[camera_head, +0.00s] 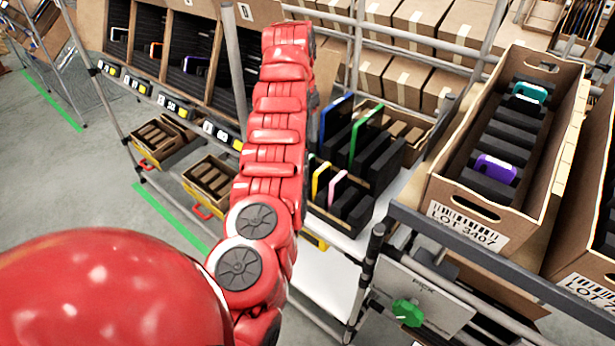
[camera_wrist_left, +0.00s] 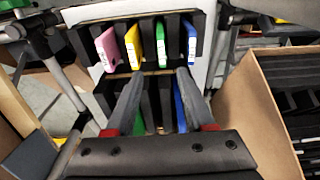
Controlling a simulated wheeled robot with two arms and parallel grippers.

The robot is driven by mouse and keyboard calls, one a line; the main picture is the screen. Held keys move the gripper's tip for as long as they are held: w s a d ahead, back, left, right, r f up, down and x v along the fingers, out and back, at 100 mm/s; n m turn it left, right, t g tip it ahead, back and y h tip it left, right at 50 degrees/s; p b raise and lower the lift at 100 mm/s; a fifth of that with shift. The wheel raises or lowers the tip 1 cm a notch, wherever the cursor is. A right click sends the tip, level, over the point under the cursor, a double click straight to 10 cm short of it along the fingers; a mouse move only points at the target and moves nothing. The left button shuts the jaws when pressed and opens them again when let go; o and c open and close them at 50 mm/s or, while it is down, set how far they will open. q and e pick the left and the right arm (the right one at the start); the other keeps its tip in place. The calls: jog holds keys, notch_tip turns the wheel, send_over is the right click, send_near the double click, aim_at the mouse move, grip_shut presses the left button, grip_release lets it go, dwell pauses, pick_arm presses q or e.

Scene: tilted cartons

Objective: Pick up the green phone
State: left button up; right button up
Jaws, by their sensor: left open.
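A green phone (camera_head: 364,134) stands tilted in a slot of a carton on the white rack shelf, right of a blue one (camera_head: 336,116). In the wrist view a green phone (camera_wrist_left: 160,44) stands in the upper row between a yellow phone (camera_wrist_left: 132,46) and a blue phone (camera_wrist_left: 189,43), with a pink phone (camera_wrist_left: 105,48) at the left. Another green edge (camera_wrist_left: 140,125) shows lower, partly hidden by a finger. My left gripper (camera_wrist_left: 159,72) is open and empty, its fingertips just below the upper green phone in the picture. My red arm hides it in the head view. My right gripper is not in view.
A carton marked LOT 3407 (camera_head: 466,224) at the right holds a teal device (camera_head: 529,92) and a purple device (camera_head: 495,168) in black slots. Metal posts and rails frame the shelf. In the wrist view a cardboard wall (camera_wrist_left: 255,120) rises at the right.

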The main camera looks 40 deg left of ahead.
pick_arm(q)
jog(key=f+p, duration=0.1)
jog(key=f, duration=0.1)
jog(key=f+p, duration=0.1)
jog(key=f, duration=0.4)
jog(key=shift+w+p, duration=0.4)
jog(key=shift+w+f, duration=0.1)
jog(key=shift+f, duration=0.2)
jog(key=shift+f+p, duration=0.45)
jog(key=shift+p, duration=0.15)
jog(key=f+p, duration=0.1)
jog(key=f, duration=0.2)
jog(key=shift+a+f+p, duration=0.2)
jog(key=shift+p, duration=0.2)
jog(key=shift+w+f, duration=0.1)
jog(key=shift+f, duration=0.5)
jog(key=shift+r, duration=0.1)
grip_shut()
